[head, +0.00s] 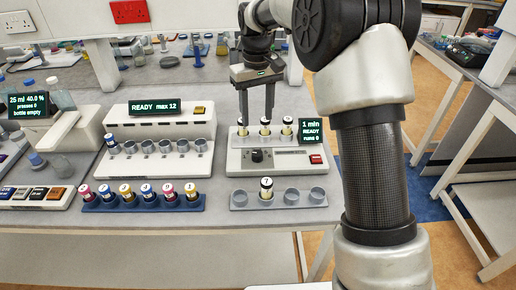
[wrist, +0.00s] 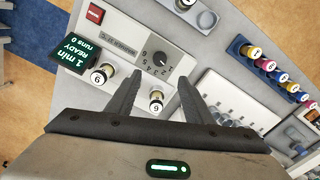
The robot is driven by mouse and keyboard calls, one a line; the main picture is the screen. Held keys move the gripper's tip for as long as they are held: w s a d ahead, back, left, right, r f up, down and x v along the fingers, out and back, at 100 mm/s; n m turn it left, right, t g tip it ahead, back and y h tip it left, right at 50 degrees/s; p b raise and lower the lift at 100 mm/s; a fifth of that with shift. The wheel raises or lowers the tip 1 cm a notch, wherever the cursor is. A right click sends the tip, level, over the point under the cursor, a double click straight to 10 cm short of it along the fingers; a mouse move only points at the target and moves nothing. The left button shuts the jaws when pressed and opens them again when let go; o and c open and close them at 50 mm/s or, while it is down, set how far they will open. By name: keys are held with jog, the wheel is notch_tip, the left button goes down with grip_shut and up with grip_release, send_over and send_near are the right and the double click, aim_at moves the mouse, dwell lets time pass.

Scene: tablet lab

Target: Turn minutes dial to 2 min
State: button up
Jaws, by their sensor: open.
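The minutes dial (head: 257,156) is a small black knob on the front of a white device (head: 235,162). It also shows in the wrist view (wrist: 159,58), with printed numbers beside it; I cannot read its pointer clearly. The device's display (head: 311,131) reads "1 min READY runs 0". My gripper (head: 256,119) points down over the back of the device, behind the dial. In the wrist view my gripper (wrist: 160,74) is open, its fingers either side of a numbered vial (wrist: 156,101), with the dial just beyond the fingertips. I see no contact with the dial.
Several numbered vials (head: 287,127) stand along the device's back. A red button (head: 316,159) is at its right front. A grey rack (head: 291,198) in front holds one vial (head: 266,188). A blue rack (head: 104,205) of vials and another device (head: 150,165) stand to the left.

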aim_at(257, 153)
notch_tip(257, 153, down, 14)
jog(key=shift+r, duration=0.1)
dwell(0.4)
jog(key=c, duration=1)
